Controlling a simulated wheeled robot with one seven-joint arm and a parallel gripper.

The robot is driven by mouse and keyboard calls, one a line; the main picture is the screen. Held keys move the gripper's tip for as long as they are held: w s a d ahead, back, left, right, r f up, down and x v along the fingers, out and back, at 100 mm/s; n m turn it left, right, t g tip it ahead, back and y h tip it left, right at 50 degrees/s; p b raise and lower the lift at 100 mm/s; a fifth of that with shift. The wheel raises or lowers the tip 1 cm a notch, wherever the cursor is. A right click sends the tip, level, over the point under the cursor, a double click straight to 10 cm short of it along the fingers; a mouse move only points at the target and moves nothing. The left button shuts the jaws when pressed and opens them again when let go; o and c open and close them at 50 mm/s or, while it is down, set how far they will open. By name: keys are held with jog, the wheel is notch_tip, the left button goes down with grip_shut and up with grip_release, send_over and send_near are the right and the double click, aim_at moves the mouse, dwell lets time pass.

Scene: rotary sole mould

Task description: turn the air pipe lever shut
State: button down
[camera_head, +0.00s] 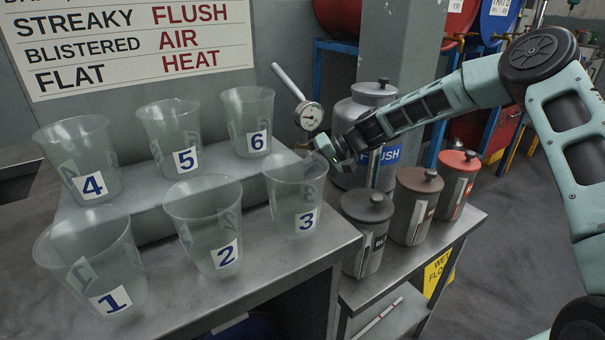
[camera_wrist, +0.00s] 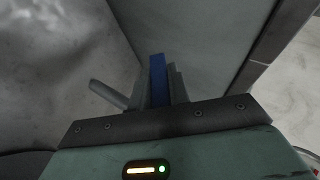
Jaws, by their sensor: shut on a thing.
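The white air pipe (camera_head: 288,82) slants down to a round dial gauge (camera_head: 308,115) in the head view, behind the cups. My gripper (camera_head: 312,150) is just below the gauge, close above the rim of cup 3. In the wrist view, my gripper (camera_wrist: 158,82) is shut on a blue bar, which looks like the lever (camera_wrist: 157,72). A grey rod end (camera_wrist: 107,94) shows left of the fingers. In the head view the lever is hidden or too small to make out, so its angle to the pipe cannot be told.
Clear cups numbered 1 to 6 stand on two levels of a grey bench; cup 3 (camera_head: 296,195) is nearest my gripper. A grey FLUSH tank (camera_head: 345,115) stands behind my wrist. Lidded canisters (camera_head: 412,205) stand on a lower shelf at right. A sign (camera_head: 130,45) hangs at upper left.

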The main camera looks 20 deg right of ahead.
jog(key=c, duration=1.3)
grip_release()
jog(key=shift+v, duration=3.75)
